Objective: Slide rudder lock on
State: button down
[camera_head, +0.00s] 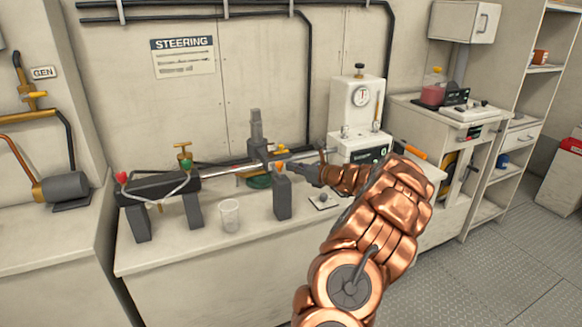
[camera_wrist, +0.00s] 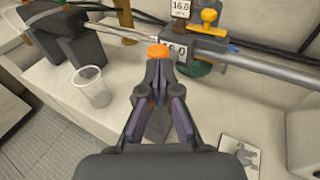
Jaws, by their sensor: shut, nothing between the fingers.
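A steering cylinder assembly lies along the bench, with a bright metal rod (camera_head: 228,168) running right from a dark cylinder (camera_head: 155,188). The rod also shows in the wrist view (camera_wrist: 115,32). A dark grey upright block (camera_head: 282,195) with an orange top (camera_head: 280,167) stands in front of the rod; the orange top also shows in the wrist view (camera_wrist: 157,50). I cannot tell which part is the rudder lock. My gripper (camera_head: 298,172) is shut and empty, its fingertips close to the block by the orange top. In the wrist view the fingers (camera_wrist: 158,92) partly hide the block; contact is unclear.
A clear cup (camera_head: 229,215) stands left of the block; a small plate (camera_head: 323,200) lies to its right. A white gauge unit (camera_head: 355,110) stands behind my arm. The front bench strip is mostly free.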

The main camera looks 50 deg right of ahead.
jog(key=s+r+b, duration=0.1)
jog(key=s, duration=1)
jog(key=shift+s+d+r, duration=0.35)
jog(key=shift+d+r, duration=0.05)
